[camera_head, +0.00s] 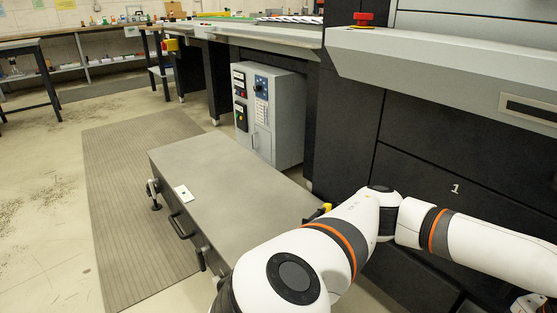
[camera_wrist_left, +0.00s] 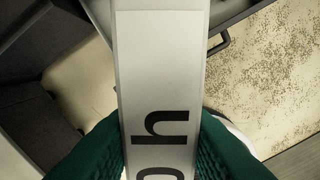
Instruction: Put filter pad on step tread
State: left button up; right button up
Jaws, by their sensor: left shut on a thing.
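The step tread (camera_head: 235,190) is the flat grey top of a low step in the middle of the head view, with dark handles on its left side. My left gripper (camera_wrist_left: 160,145) shows in the left wrist view, with its green ribbed fingers shut on a long, pale, flat-faced thing (camera_wrist_left: 160,60) with large black letters. This may be the filter pad; only one face of it shows. Pale speckled floor lies behind it. No fingers of either gripper show in the head view, and my right gripper is out of sight.
A grey control cabinet (camera_head: 268,115) stands behind the step, and a large dark machine (camera_head: 455,165) stands at right. A ribbed grey mat (camera_head: 130,190) lies left of the step. The rest of the tread looks bare.

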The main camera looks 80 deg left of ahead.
aim_at(225, 183)
jog(key=k+j+u, duration=0.1)
jog(key=k+j, duration=0.2)
jog(key=k+j+u, duration=0.1)
jog(key=k+j, duration=0.15)
jog(key=j, duration=0.15)
jog(key=k+j+u, duration=0.15)
jog(key=k+j, duration=0.15)
jog(key=k+j+u, duration=0.1)
jog(key=k+j, duration=0.15)
jog(key=j, duration=0.2)
jog(key=k+j+u, duration=0.1)
jog(key=j, duration=0.35)
jog(key=i+j+u, duration=0.1)
jog(key=j, duration=0.35)
jog(key=j+u, duration=0.1)
jog(key=j, duration=0.35)
jog(key=i+j+u, duration=0.1)
jog(key=j, duration=0.3)
jog(key=i+j, duration=0.15)
jog(key=i, duration=0.15)
